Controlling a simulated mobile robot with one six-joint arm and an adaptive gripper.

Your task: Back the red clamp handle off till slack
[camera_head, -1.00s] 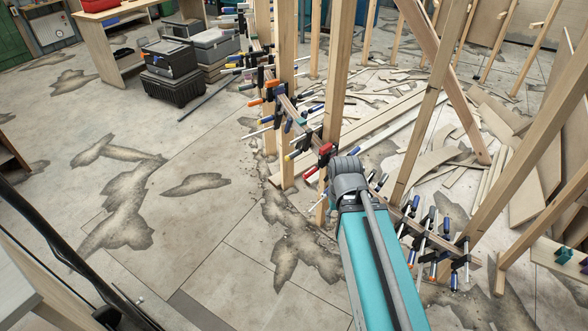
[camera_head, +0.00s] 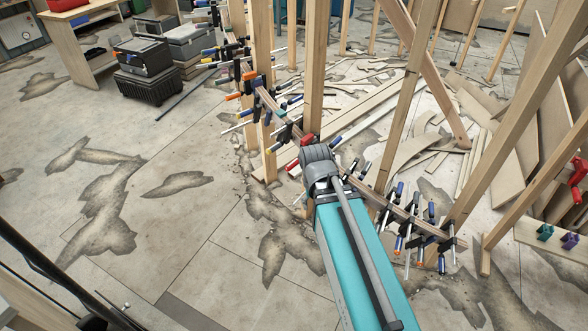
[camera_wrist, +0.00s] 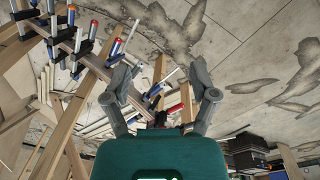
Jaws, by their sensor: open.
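The red clamp handle (camera_wrist: 175,108) shows in the wrist view between and beyond the spread fingers of my gripper (camera_wrist: 161,82), just above the teal gripper body. The fingers are open and nothing is between their tips; the handle looks apart from both. In the head view, a red clamp part (camera_head: 307,139) shows at the curved wooden stringer (camera_head: 284,119), just past my grey wrist joint. My arm hides the gripper and much of that clamp there. The stringer carries several other clamps with blue, orange and black handles.
Upright wooden posts (camera_head: 315,70) stand along the stringer close to my arm. More blue-handled clamps (camera_head: 430,212) crowd its near end. Black toolboxes (camera_head: 148,72) stand at the upper left. Loose boards lie behind. The cracked floor on the left is clear.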

